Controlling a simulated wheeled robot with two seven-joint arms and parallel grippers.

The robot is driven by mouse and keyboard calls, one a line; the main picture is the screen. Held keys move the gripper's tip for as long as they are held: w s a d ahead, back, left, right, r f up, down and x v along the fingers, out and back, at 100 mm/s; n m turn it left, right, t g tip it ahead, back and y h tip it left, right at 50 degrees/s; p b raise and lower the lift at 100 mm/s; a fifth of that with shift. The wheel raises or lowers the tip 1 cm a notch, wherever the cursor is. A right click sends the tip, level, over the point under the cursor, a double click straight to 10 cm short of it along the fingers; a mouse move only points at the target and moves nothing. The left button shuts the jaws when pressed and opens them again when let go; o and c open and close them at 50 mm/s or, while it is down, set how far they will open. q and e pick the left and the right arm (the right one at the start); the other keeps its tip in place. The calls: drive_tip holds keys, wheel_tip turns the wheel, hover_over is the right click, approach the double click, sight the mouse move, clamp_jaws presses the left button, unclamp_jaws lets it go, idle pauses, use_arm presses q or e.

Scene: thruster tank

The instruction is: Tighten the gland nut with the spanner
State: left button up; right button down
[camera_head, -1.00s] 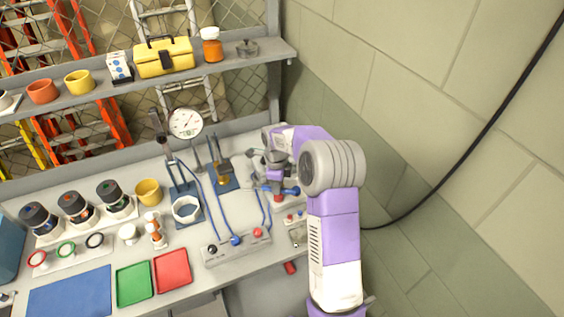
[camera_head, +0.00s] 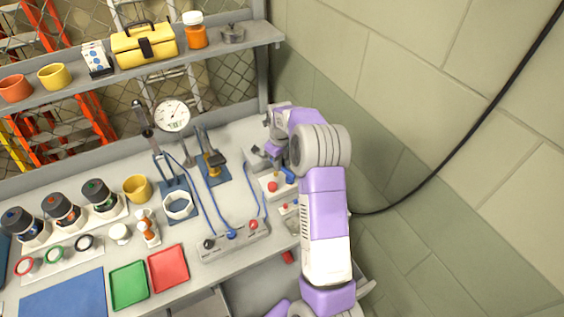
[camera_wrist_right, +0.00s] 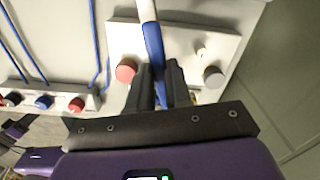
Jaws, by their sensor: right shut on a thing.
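My right gripper (camera_head: 270,152) is over the right end of the bench, partly hidden by its own arm. In the right wrist view its dark fingers (camera_wrist_right: 160,85) are shut on a bar with a blue grip and a pale shank, which looks like the spanner (camera_wrist_right: 154,42). The bar runs away from me over a white plate (camera_wrist_right: 180,45). A blue part beside the gripper in the head view (camera_head: 290,175) appears to be its grip. I cannot make out the gland nut or whether the spanner touches it.
The white plate carries a red knob (camera_wrist_right: 125,70) and a grey knob (camera_wrist_right: 213,75). A grey button box (camera_head: 232,240) with blue cables stands left of it. A dial gauge (camera_head: 172,115) stands behind. The wall (camera_head: 400,130) is close on the right.

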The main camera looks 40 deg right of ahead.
sight(270, 161)
drive_tip(key=shift+w+r+p, duration=0.2)
drive_tip(key=shift+w+p, duration=0.6)
drive_tip(key=shift+w, duration=0.45)
drive_tip(key=shift+w+f+p, duration=0.1)
drive_tip(key=shift+w+p, duration=0.2)
drive_tip(key=shift+w, duration=0.35)
drive_tip(key=shift+p, duration=0.3)
drive_tip(key=shift+f+b, duration=0.35)
drive_tip(key=shift+f, duration=0.75)
idle(2.2)
drive_tip(key=shift+w+a+m+p, duration=0.1)
drive_tip(key=shift+a+m+p, duration=0.2)
drive_tip(key=shift+a+m, duration=0.3)
drive_tip(key=shift+a, duration=0.1)
idle(0.3)
